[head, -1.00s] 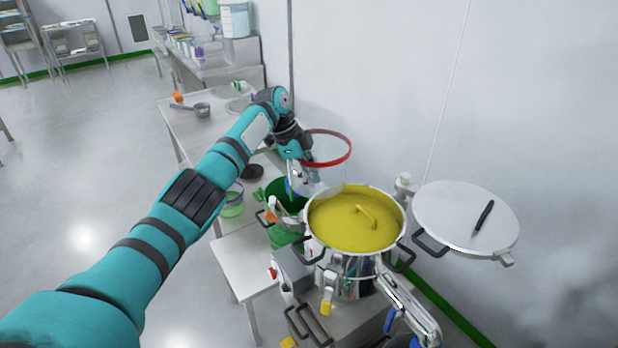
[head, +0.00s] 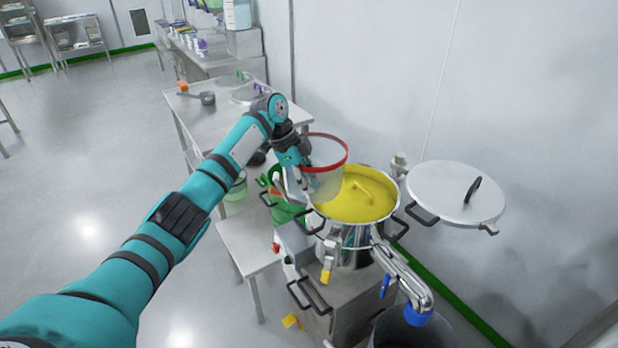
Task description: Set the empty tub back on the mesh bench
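My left gripper (head: 303,176) is shut on a clear tub (head: 327,178) with a red rim, at its left side. The tub hangs in the air and overlaps the left edge of the steel pot (head: 350,232) in the head view. Its see-through wall shows no contents that I can make out. A grey steel bench (head: 222,122) stands behind and left of the gripper; I cannot tell whether its top is mesh. My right gripper is not in view.
Yellow material (head: 362,200) fills the pot's top. A round lid (head: 455,192) stands out at its right. A scoop (head: 206,98) lies on the bench. A green container (head: 285,212) sits below the gripper. A low table (head: 248,242) has free room.

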